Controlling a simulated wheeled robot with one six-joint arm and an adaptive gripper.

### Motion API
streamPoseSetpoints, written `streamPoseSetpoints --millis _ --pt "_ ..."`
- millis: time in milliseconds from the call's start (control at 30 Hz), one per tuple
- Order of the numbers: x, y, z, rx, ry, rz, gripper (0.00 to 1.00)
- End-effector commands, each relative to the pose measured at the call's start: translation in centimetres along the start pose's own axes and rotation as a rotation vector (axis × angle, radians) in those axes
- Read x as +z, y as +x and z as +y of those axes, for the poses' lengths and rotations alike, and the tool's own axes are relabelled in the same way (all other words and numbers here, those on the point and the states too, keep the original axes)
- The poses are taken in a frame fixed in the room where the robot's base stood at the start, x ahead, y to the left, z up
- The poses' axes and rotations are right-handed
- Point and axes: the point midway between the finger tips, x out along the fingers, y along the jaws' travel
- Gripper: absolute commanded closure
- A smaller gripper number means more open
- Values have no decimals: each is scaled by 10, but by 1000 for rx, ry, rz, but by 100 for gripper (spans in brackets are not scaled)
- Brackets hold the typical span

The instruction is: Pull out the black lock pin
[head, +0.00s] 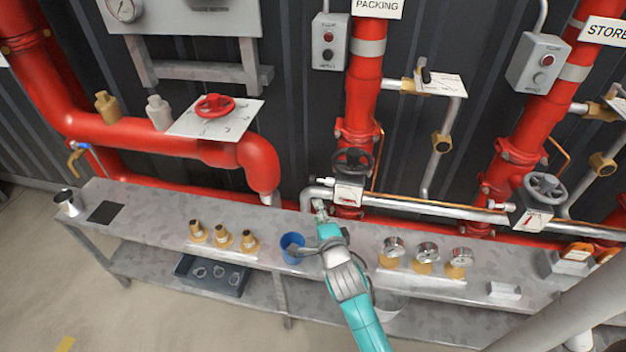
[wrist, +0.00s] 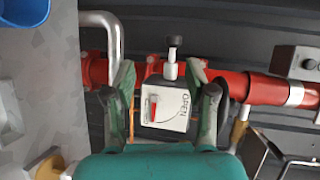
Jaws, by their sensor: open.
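The black lock pin (wrist: 175,42) shows in the wrist view as a black knob on a short pale shaft, above the white indicator plate (wrist: 165,107) with a red pointer and "OPEN" on it. In the head view the pin (head: 325,181) is a small shape left of the plate (head: 349,193), below the dark handwheel (head: 352,160). My gripper (wrist: 160,78) is open and empty, its fingers at either side of the plate in the picture. The knob is beyond the fingertips, with no visible contact. In the head view my gripper (head: 320,208) is low and left of the plate.
A silver elbow pipe (wrist: 100,20) stands close to the left finger. The blue cup (head: 292,247), brass fittings (head: 222,238) and gauges (head: 427,252) stand on the grey bench (head: 140,220). Red pipes (head: 361,110) rise along the wall.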

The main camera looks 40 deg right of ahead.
Motion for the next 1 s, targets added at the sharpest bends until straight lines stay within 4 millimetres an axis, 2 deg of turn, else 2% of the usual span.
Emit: streamPoseSetpoints --millis 33,200,367,800,1000 --pt "-4 10 -8 -5 36 14 44" --pt "-12 26 -21 -9 109 40 44" --pt "-13 38 -23 -9 120 43 44" --pt "-16 110 -23 -8 118 42 44" --pt "-16 129 -23 -9 118 41 44"
